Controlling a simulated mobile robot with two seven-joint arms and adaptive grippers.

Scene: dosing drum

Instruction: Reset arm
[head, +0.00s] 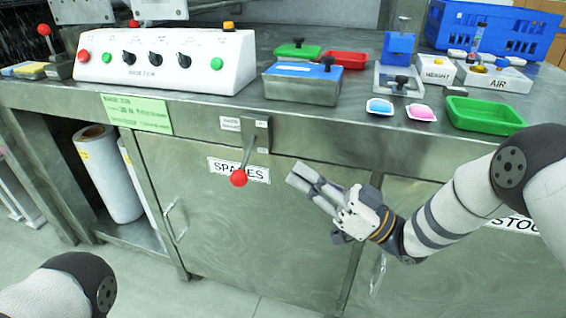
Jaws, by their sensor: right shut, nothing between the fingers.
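My right gripper (315,184) is shut and empty, in front of the steel cabinet door (230,235) below the bench. Its fingertips point up and left, to the right of the SPARES label (239,169). A lever arm (248,150) with a red ball knob (239,178) hangs down from a small bracket on the bench front, its knob over the label. The gripper appears apart from the lever. My left arm (62,290) shows only at the lower left, and its gripper is out of view. Another lever with a red knob (44,30) stands upright at the far left of the bench top.
A white control box (165,60) with knobs and buttons stands on the bench. A steel box (302,82), a green tray (485,115), small dishes and a blue crate (500,30) stand to the right. The bench front edge (340,118) overhangs the doors. White rolls (108,170) stand below left.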

